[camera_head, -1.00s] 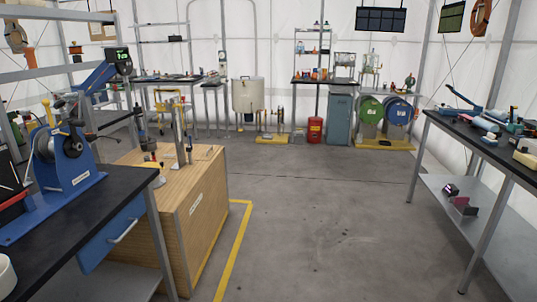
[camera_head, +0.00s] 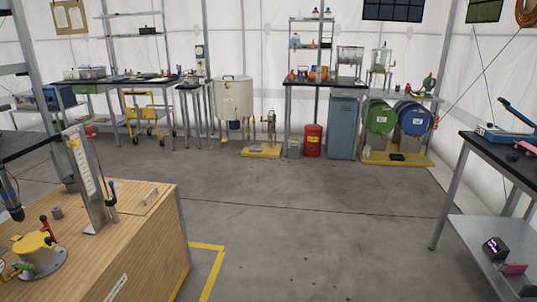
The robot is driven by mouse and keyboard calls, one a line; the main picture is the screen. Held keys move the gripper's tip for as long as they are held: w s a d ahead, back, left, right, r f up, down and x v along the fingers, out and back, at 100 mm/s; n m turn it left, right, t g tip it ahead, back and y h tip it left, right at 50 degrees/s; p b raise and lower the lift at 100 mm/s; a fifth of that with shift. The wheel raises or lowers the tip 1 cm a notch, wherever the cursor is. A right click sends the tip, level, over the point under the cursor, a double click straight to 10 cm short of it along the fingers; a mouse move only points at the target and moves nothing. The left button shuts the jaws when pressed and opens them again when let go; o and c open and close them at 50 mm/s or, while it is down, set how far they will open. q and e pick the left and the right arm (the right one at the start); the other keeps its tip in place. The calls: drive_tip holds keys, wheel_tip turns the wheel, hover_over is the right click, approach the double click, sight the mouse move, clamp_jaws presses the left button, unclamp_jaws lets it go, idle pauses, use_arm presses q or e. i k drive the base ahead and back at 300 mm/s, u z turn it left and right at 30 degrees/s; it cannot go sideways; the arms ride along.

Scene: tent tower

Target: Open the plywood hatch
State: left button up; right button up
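A plywood cabinet (camera_head: 150,250) stands at the lower left, cut off by the picture's lower edge. Its top has a panel with a small metal handle (camera_head: 151,196) and a thin seam beside it, which looks like the plywood hatch (camera_head: 140,208). The panel lies flat, level with the top around it. A metal post (camera_head: 87,180) with a pale scale stands on the cabinet just left of the handle.
A yellow-topped fitting (camera_head: 35,243) with red and green handles sits on the cabinet top. Yellow tape (camera_head: 212,270) marks the floor beside the cabinet. A black-topped table (camera_head: 505,155) stands at the right. The grey floor (camera_head: 310,225) between them is clear.

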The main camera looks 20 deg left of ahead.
sight(133, 199)
drive_tip(key=u, duration=0.45)
drive_tip(key=i, duration=2.15)
drive_tip(key=u, duration=1)
